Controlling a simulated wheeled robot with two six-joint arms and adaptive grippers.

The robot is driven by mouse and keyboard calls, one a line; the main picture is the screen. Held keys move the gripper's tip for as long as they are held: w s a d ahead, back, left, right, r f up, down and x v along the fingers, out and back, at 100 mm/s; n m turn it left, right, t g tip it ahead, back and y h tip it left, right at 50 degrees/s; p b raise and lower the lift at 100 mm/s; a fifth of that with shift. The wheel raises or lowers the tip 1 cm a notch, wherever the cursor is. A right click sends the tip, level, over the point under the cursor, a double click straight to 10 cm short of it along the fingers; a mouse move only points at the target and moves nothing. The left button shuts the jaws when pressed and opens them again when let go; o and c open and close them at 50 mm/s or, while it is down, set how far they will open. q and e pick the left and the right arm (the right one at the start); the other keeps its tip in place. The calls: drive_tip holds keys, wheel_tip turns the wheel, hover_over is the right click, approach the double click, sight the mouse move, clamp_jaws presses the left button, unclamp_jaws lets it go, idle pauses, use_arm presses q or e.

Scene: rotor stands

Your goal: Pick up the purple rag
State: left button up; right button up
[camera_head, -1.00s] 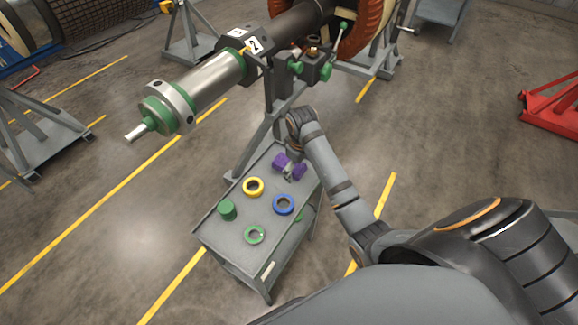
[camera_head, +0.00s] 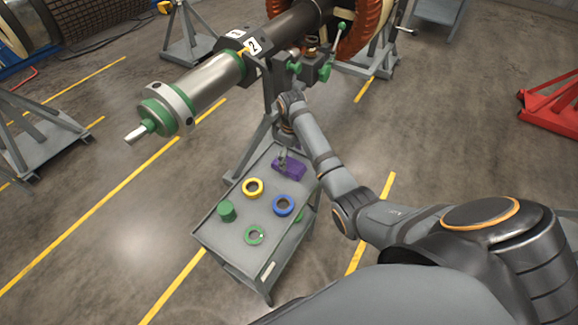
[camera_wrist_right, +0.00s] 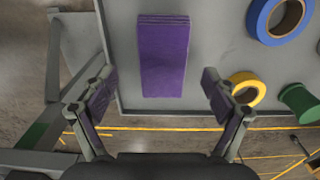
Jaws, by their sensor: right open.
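The purple rag (camera_head: 291,169) lies folded flat on the cart's top near its far end. In the right wrist view the rag (camera_wrist_right: 163,56) is a long rectangle, upper middle. My right gripper (camera_head: 283,156) is at the rag's far edge in the head view, partly covering it. In the right wrist view the gripper (camera_wrist_right: 158,88) is open and empty, with one finger on each side of the rag's near end and gaps between. How high the fingers are above the rag I cannot tell. My left gripper is not in view.
A rotor (camera_head: 207,84) on stands is close beyond the cart. Floor to the cart's left is clear.

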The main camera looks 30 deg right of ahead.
sight(291, 165)
wheel_tip(291, 165, down, 4)
drive_tip(key=shift+s+a+f, duration=0.1)
drive_tip(key=shift+s+f, duration=0.05)
drive_tip(key=shift+f, duration=0.05)
drive_tip(key=c, duration=1.2)
drive_tip(key=shift+r, duration=0.1)
drive_tip(key=shift+r, duration=0.25)
wheel_tip(291, 165, up, 2)
drive_tip(key=shift+r, duration=0.1)
drive_tip(key=s+r, duration=0.2)
drive_tip(key=r, duration=0.1)
drive_tip(key=s+r, duration=0.2)
drive_tip(key=r, duration=0.1)
drive_tip(key=shift+s+p, duration=0.35)
drive_tip(key=shift+p, duration=0.05)
drive_tip(key=s+r+p, duration=0.1)
drive_tip(key=s, duration=0.2)
drive_tip(key=s+r+p, duration=0.1)
drive_tip(key=s+p, duration=0.1)
drive_tip(key=s, duration=0.1)
drive_tip(key=s+r+p, duration=0.2)
drive_tip(key=s, duration=0.1)
drive_tip(key=shift+s+d+r, duration=0.1)
drive_tip(key=shift+s+d, duration=0.05)
drive_tip(key=shift+d, duration=0.1)
